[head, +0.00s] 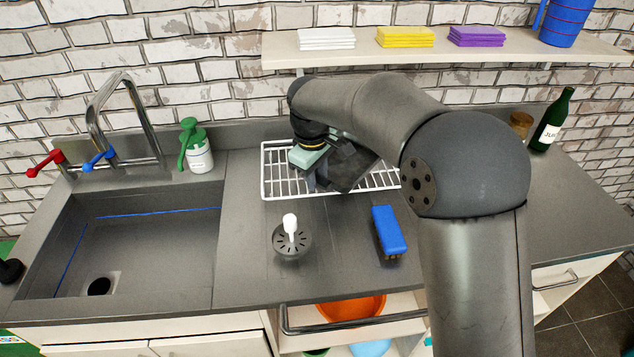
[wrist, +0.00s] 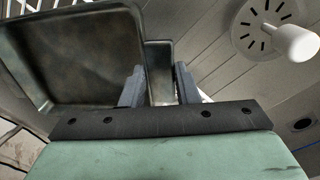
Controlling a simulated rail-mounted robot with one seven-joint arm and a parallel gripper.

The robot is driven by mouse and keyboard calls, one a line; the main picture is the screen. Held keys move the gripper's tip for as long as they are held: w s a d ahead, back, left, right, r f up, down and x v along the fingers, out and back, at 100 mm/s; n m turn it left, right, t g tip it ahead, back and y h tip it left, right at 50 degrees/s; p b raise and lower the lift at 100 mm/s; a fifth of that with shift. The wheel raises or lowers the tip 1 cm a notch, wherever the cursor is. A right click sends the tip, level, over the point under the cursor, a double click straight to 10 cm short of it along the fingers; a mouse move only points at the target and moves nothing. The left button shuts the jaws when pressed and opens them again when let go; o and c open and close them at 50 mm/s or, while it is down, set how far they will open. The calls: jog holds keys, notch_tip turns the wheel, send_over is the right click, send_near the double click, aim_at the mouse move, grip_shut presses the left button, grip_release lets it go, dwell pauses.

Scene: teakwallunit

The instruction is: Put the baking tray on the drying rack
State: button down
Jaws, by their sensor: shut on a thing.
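The dark metal baking tray (head: 352,168) is in the head view, over the white wire drying rack (head: 264,172) at the back of the counter. The tray looks tilted, and my arm partly covers it. My gripper (head: 313,181) points down over the rack, shut on the tray. In the wrist view the tray (wrist: 80,60) fills the upper left, and a dark part of it runs between the fingers of my gripper (wrist: 160,82). I cannot tell whether the tray touches the rack's wires.
A strainer with a white handle (head: 291,240) and a blue brush (head: 388,231) stand in front of the rack. The sink (head: 130,240) and a green-topped soap bottle (head: 197,150) are left. A wall shelf (head: 360,50) hangs above; a dark bottle (head: 551,122) stands right.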

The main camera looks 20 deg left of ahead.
notch_tip(320, 180, down, 3)
jog(key=shift+w+f, duration=0.1)
jog(key=shift+f, duration=0.05)
jog(key=c, duration=1.1)
grip_release()
notch_tip(320, 180, up, 12)
jog(key=s, duration=0.1)
jog(key=shift+s+a, duration=0.15)
jog(key=shift+s, duration=0.05)
